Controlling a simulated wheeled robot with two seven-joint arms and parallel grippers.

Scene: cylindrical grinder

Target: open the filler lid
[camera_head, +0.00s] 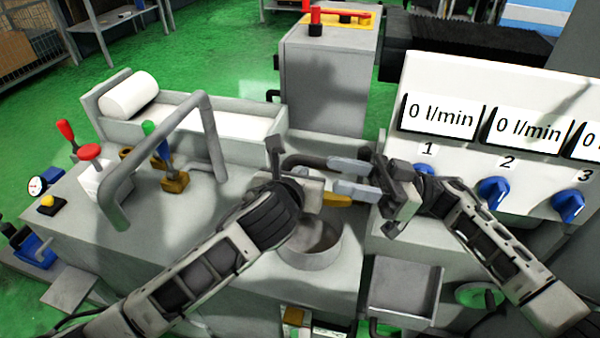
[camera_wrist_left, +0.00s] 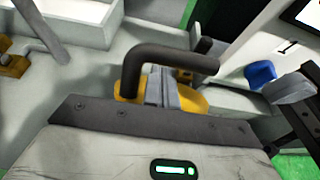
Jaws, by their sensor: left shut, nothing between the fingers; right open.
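The filler is a round grey neck (camera_head: 310,250) on the machine top, below my left gripper in the head view. A yellow part, apparently the lid (camera_head: 337,199), shows just above the neck's rim; in the left wrist view the yellow lid (camera_wrist_left: 200,99) lies behind the fingers. My left gripper (camera_wrist_left: 163,88) is shut and empty, its fingers in front of the lid and beside a dark bent bar (camera_wrist_left: 175,57). Whether they touch is unclear. My right gripper (camera_head: 333,178) is open, pointing left, close to the left hand. The lid's hinge is hidden.
A grey bent rail (camera_head: 160,145) and several levers stand to the left. A white panel with flow displays (camera_head: 440,115) and blue knobs (camera_head: 493,191) rises at the right. A grey square tray (camera_head: 405,285) sits below my right arm.

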